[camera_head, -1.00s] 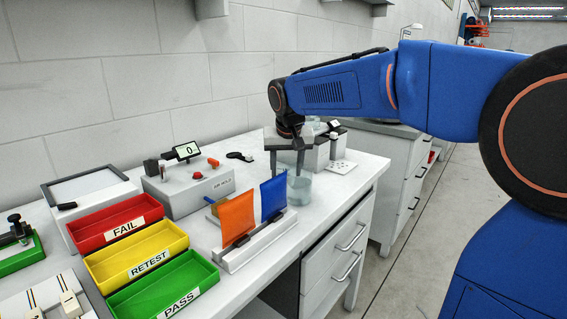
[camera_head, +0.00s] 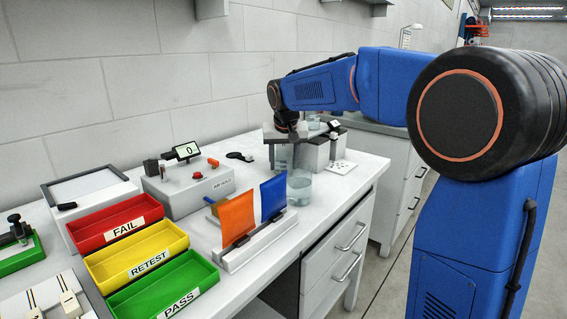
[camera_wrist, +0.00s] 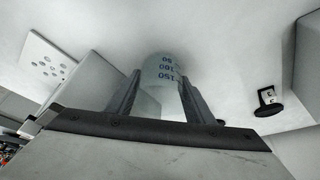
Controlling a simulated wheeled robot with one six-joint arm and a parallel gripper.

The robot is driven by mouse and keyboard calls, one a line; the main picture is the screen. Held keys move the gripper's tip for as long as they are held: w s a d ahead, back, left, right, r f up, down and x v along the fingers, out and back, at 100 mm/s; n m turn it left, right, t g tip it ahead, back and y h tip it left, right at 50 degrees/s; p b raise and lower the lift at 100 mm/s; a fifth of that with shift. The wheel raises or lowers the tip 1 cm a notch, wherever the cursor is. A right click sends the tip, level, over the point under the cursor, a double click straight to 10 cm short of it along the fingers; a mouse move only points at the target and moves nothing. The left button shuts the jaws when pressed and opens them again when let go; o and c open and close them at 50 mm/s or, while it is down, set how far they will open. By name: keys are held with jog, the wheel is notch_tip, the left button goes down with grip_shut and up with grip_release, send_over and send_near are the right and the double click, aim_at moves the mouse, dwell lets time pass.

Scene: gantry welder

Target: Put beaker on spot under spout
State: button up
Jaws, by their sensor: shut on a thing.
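My gripper (camera_head: 282,164) points down over the far right part of the bench. In the wrist view it is shut on a clear beaker (camera_wrist: 163,72), which has blue volume marks and sits between the two fingers. I cannot make out the spout or the spot clearly.
A white box (camera_head: 312,152) and a perforated white plate (camera_head: 342,168) are right of my gripper. Orange (camera_head: 238,218) and blue (camera_head: 273,196) upright panels stand nearer. A grey control box (camera_head: 190,187) and red, yellow and green trays (camera_head: 165,283) are left.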

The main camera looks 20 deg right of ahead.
jog(key=shift+f, duration=0.15)
jog(key=o, duration=1)
jog(key=v, duration=1.2)
